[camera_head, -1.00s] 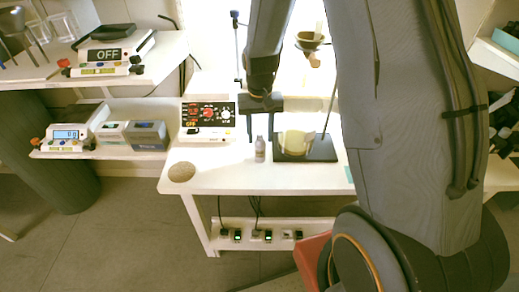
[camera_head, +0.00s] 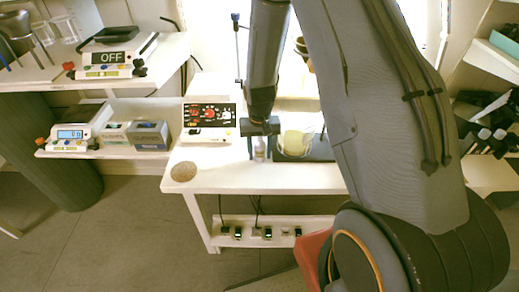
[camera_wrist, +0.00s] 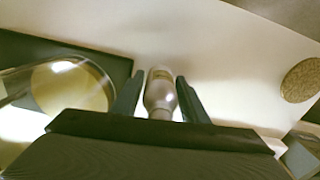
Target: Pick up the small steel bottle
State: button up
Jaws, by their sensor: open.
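The small steel bottle (camera_head: 260,150) stands upright on the white table, just left of the dark stand base. In the wrist view the bottle (camera_wrist: 160,92) is between the two fingers of my gripper (camera_wrist: 158,98), with a small gap visible on each side. My gripper (camera_head: 260,146) is open and low over the table in the head view, with its fingers on both sides of the bottle. The fingers partly hide the bottle there.
A glass beaker with yellowish liquid (camera_head: 297,143) sits on the dark stand base (camera_head: 322,152) right of the bottle. A control box (camera_head: 208,116) is to the left. A round cork mat (camera_head: 184,171) lies at the table's front left, with bare tabletop around it.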

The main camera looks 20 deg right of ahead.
jog(key=c, duration=0.9)
jog(key=shift+o, duration=0.2)
jog(key=shift+r, duration=0.1)
